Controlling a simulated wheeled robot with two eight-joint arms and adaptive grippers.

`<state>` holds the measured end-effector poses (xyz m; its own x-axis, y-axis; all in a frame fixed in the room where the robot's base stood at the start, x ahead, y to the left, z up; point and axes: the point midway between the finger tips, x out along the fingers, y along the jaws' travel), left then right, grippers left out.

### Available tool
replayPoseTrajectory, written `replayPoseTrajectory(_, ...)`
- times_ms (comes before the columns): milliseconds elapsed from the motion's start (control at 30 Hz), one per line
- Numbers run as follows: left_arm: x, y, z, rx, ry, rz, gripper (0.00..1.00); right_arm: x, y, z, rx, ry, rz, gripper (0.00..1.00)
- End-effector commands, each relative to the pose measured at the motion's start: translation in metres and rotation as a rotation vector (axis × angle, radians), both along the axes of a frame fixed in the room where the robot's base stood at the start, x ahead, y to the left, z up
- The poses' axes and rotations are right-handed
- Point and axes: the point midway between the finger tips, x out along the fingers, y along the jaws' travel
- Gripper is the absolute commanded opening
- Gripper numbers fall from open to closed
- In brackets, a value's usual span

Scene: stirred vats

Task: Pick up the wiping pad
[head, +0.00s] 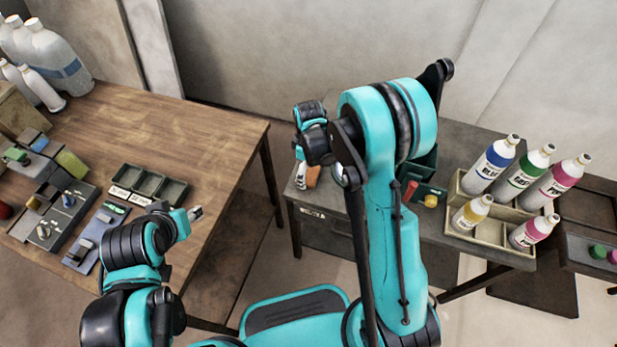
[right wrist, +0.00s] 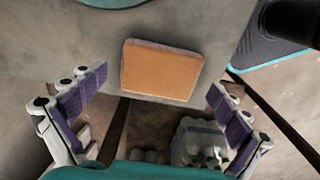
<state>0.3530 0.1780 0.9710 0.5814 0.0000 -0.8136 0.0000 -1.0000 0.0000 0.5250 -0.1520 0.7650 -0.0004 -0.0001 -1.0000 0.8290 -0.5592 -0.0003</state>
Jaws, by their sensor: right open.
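The wiping pad (right wrist: 161,70) is a flat orange slab with a pale grey edge, lying on a grey surface in the right wrist view. In the head view its orange face (head: 313,175) shows partly at the left end of the grey table, beside my right gripper. My right gripper (right wrist: 158,103) is open and empty, its purple-padded fingers spread wide apart. The pad lies beyond them, between their lines, and neither finger appears to touch it. In the head view my right wrist hides part of this area. My left gripper (head: 196,213) is near the wooden table's front right edge, too small to read.
The grey table (head: 450,145) also bears a pale crate (head: 490,232) with several labelled bottles, a dark green bin (head: 424,165), and small red and yellow items. The wooden table (head: 190,130) at left holds a compartment tray (head: 150,184) and large bottles. A gap separates the tables.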

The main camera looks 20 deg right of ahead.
Motion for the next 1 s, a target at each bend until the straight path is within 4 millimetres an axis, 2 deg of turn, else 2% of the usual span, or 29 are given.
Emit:
replayPoseTrajectory(67, 0.000, 0.000, -0.004, 0.000, 0.000, 0.000, 0.41, 0.000, 0.000, -0.008, 0.000, 0.000, 0.000, 1.00)
replayPoseTrajectory(267, 0.000, 0.000, -0.002, 0.000, 0.000, 0.000, 0.41, 0.000, 0.000, -0.006, 0.000, 0.000, 0.000, 1.00)
replayPoseTrajectory(400, 0.000, 0.000, -0.002, 0.000, 0.000, 0.000, 0.41, 0.000, 0.000, -0.006, 0.000, 0.000, -0.001, 0.63)
replayPoseTrajectory(433, 0.000, 0.000, -0.002, 0.000, 0.000, 0.000, 0.41, 0.000, 0.000, -0.006, 0.000, 0.000, -0.001, 0.57)
replayPoseTrajectory(800, 0.000, 0.000, -0.002, 0.000, 0.000, 0.000, 0.41, 0.000, 0.000, -0.005, 0.000, 0.000, -0.001, 0.57)
replayPoseTrajectory(1000, 0.000, 0.000, 0.008, 0.000, 0.000, 0.000, 0.41, 0.000, 0.000, 0.013, 0.000, 0.000, -0.001, 0.57)
